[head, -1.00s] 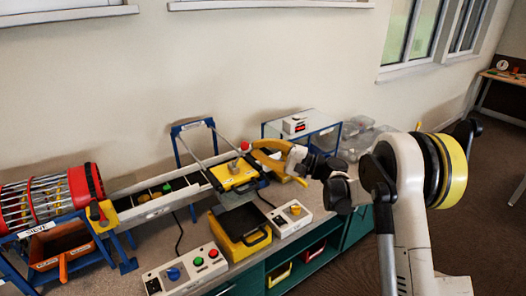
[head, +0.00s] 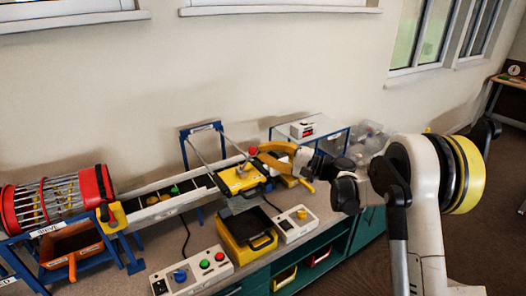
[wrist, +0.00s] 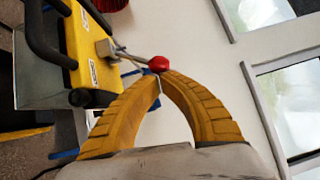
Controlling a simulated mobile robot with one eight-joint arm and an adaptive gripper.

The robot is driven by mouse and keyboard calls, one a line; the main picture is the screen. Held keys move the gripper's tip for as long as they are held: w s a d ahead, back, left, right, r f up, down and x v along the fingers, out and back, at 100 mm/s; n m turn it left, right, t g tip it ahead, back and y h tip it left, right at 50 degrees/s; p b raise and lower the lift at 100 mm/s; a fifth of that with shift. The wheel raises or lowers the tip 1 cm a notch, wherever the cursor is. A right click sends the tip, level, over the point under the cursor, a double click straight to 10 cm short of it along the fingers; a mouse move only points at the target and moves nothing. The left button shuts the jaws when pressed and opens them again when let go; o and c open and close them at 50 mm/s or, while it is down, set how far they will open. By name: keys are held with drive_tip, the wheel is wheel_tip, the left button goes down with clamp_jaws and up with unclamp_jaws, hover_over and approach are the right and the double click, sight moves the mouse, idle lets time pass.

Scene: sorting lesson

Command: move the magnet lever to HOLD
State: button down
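The magnet lever's red knob (head: 252,151) stands up at the right side of the yellow magnet unit (head: 232,186), which hangs in the blue frame over the bench. In the wrist view the red knob (wrist: 158,63) sits at the end of a thin grey rod from a small grey block (wrist: 105,48) on the yellow housing. My gripper (head: 259,152) reaches in from the right. Its yellow fingers (wrist: 160,76) arch together, tips nearly meeting at the lever's end just below the knob. The tips hide the contact. I cannot read the labels by the lever.
A yellow tray (head: 238,240) stands below the magnet. Control boxes with a blue knob (head: 180,275) and an orange knob (head: 301,214) sit at the bench's front. A conveyor (head: 160,205) and red-ended sieve drum (head: 50,200) lie left. A blue-framed stand (head: 335,130) is behind my gripper.

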sight(252, 152)
drive_tip(key=shift+a+r, duration=0.1)
drive_tip(key=shift+r, duration=0.1)
drive_tip(key=shift+s+a+r+n+g+h+p, duration=0.15)
drive_tip(key=shift+s+a+r+n+h+p, duration=0.2)
drive_tip(key=shift+r+n+p, duration=0.3)
drive_tip(key=shift+s+a+r+n+g+h+p, duration=0.15)
drive_tip(key=shift+a+r+n+h+p, duration=0.3)
drive_tip(key=shift+p, duration=0.4)
drive_tip(key=shift+s+a+r+n+h+p, duration=0.45)
drive_tip(key=shift+s+a+n+h+p, duration=0.25)
drive_tip(key=shift+n+p, duration=0.35)
drive_tip(key=s+a+n+h+p, duration=0.1)
drive_tip(key=a+n+h+p, duration=0.1)
drive_tip(key=a+n+h, duration=0.1)
drive_tip(key=shift+s+r, duration=0.1)
drive_tip(key=shift+s, duration=0.25)
drive_tip(key=shift+r+p, duration=0.65)
drive_tip(key=shift+r, duration=0.2)
